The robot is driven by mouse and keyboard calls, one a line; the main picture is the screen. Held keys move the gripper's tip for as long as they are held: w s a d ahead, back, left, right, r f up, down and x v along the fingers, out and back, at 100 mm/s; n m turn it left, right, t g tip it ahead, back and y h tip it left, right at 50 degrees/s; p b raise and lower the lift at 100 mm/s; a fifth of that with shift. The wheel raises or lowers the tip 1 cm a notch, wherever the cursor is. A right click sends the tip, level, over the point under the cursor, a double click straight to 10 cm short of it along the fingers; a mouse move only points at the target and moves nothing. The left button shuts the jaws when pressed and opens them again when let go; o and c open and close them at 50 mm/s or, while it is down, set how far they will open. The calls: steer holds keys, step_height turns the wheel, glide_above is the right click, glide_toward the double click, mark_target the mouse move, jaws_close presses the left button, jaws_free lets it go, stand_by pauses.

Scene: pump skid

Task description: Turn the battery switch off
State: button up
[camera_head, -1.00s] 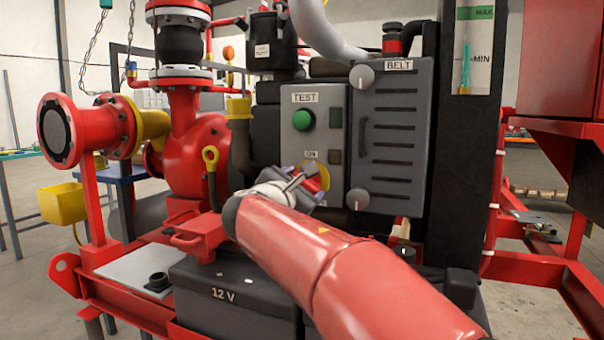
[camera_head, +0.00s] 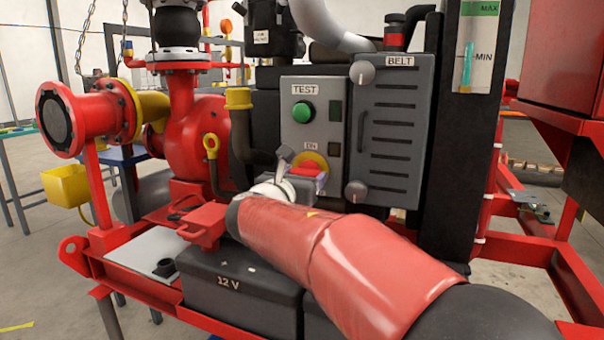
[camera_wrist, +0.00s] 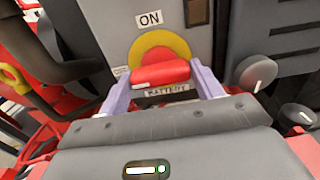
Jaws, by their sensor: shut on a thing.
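The battery switch is a red handle (camera_head: 306,171) in front of a round yellow plate (camera_head: 314,158) on the grey control panel. An ON label (camera_wrist: 150,19) sits above it and a BATTERY label (camera_wrist: 168,92) shows just below the handle. In the wrist view the red handle (camera_wrist: 161,74) lies roughly level across the yellow plate (camera_wrist: 160,47). My gripper (camera_wrist: 158,80) is shut on the handle, with one pale purple finger at each end. In the head view my wrist and arm hide the lower part of the switch.
A green TEST button (camera_head: 303,112) is above the switch. A grey BELT cover (camera_head: 390,130) with two round knobs stands close on the right. A 12 V battery (camera_head: 235,290) and a red bracket (camera_head: 205,224) are below. A dark hose (camera_head: 241,130) runs close on the left.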

stand_by(0.3)
steer(key=o, duration=1)
steer(key=b+v, duration=0.1)
steer(key=v, duration=0.7)
